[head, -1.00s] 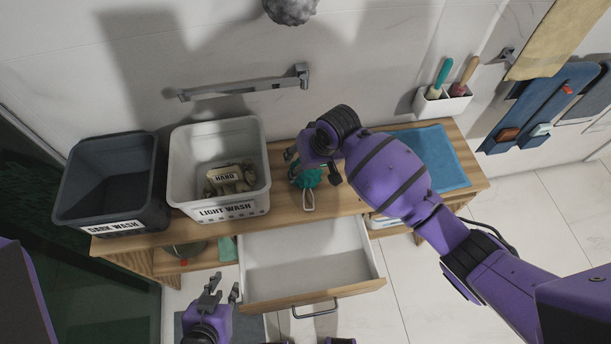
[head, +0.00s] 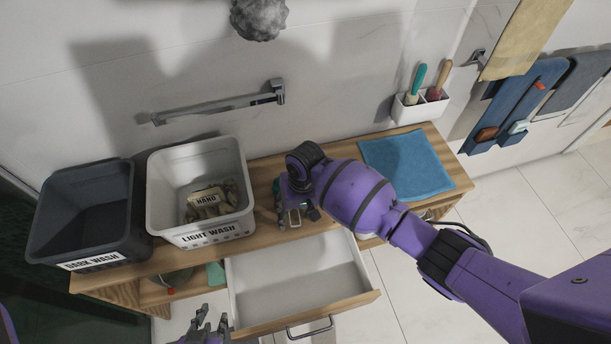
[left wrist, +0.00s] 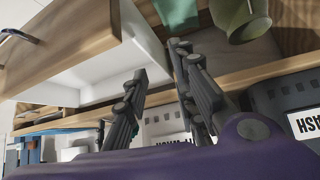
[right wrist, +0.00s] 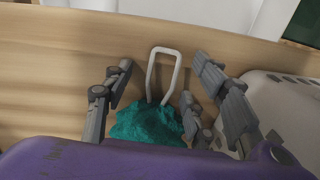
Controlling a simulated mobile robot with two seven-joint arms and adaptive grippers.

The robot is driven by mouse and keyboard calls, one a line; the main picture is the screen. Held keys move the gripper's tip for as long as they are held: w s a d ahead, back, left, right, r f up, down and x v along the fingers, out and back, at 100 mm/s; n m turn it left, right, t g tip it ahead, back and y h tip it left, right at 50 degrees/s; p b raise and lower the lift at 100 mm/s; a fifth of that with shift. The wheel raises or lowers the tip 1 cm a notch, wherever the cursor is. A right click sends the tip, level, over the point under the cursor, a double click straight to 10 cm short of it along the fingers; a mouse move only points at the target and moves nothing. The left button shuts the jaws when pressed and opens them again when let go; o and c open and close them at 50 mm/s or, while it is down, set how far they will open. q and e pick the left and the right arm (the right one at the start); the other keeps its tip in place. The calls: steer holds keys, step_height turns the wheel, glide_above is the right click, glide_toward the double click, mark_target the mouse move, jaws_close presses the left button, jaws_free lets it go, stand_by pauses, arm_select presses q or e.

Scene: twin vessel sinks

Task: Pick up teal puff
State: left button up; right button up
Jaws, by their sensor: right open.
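The teal puff (right wrist: 148,124) with its pale cord loop (right wrist: 152,62) lies on the wooden counter. In the right wrist view it sits between the spread fingers of my right gripper (right wrist: 162,78), close to the palm. In the head view my right gripper (head: 296,207) is over the puff and hides most of it; the cord loop shows below the fingers. Whether the fingers touch the puff I cannot tell. My left gripper (head: 207,325) is low in front of the counter, left of the drawer; its fingers (left wrist: 163,85) are apart and empty.
A white LIGHT WASH bin (head: 160,205) holding items stands left of my right gripper, beside a dark DARK WASH bin (head: 60,240). An open, empty drawer (head: 300,278) juts out below. A blue towel (head: 405,167) and a brush holder (head: 420,108) are at right.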

steer(key=shift+w+a+r, duration=0.1)
steer(key=shift+w+r, duration=0.15)
steer(key=shift+w, duration=0.05)
steer(key=c, duration=1.2)
steer(key=shift+o, duration=0.2)
